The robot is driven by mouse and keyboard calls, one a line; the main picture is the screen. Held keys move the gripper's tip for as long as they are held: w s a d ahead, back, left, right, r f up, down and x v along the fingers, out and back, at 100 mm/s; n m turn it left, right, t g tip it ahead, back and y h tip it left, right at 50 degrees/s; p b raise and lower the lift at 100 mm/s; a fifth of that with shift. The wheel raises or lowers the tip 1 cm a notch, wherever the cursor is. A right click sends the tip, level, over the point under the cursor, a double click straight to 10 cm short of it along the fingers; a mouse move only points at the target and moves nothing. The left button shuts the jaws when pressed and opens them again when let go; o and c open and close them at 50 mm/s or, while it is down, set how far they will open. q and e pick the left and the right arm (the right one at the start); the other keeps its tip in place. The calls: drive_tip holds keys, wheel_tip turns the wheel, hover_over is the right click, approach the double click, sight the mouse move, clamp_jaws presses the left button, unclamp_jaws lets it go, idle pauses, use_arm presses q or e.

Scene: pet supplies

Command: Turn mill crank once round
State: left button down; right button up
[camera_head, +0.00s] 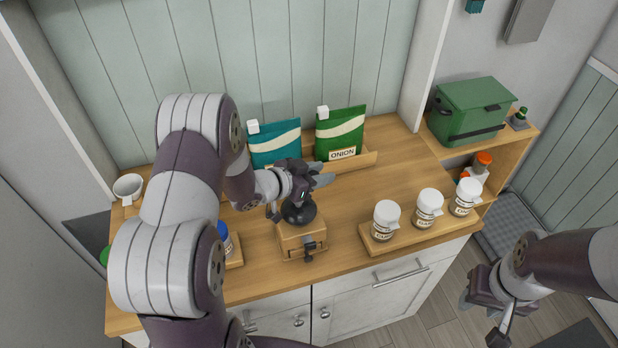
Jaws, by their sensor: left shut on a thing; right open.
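The mill (291,243) stands on the wooden counter, a wooden box with a black dome (299,211) on top and a small dark fitting on its front. My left gripper (318,178) is just above the dome and is shut on the mill crank. The gripper covers most of the crank, so its exact direction cannot be told. My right gripper (482,318) is open and empty, off the counter at the lower right, over the floor.
Several white-lidded jars (386,221) stand on a wooden tray right of the mill. Two seed bags, teal (273,148) and green (340,136), stand behind it. A blue-lidded jar (226,240) and white mug (128,187) are left. A green box (470,108) sits on the right shelf.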

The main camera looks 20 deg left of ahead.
use_arm(q)
drive_tip(key=s+d+m+g+h+p, duration=0.2)
drive_tip(key=s+d+m+g+h, duration=0.2)
drive_tip(key=m+g, duration=0.5)
drive_tip(key=shift+d+m+h, duration=0.25)
drive_tip(key=shift+m+h, duration=0.15)
drive_tip(key=shift+h, duration=0.6)
drive_tip(key=shift+s+r+g, duration=0.1)
drive_tip(key=shift+s+g, duration=0.05)
drive_tip(key=shift+g, duration=0.15)
drive_tip(key=c, duration=1)
unclamp_jaws()
drive_tip(key=shift+o, duration=0.9)
drive_tip(key=shift+s+a, duration=0.1)
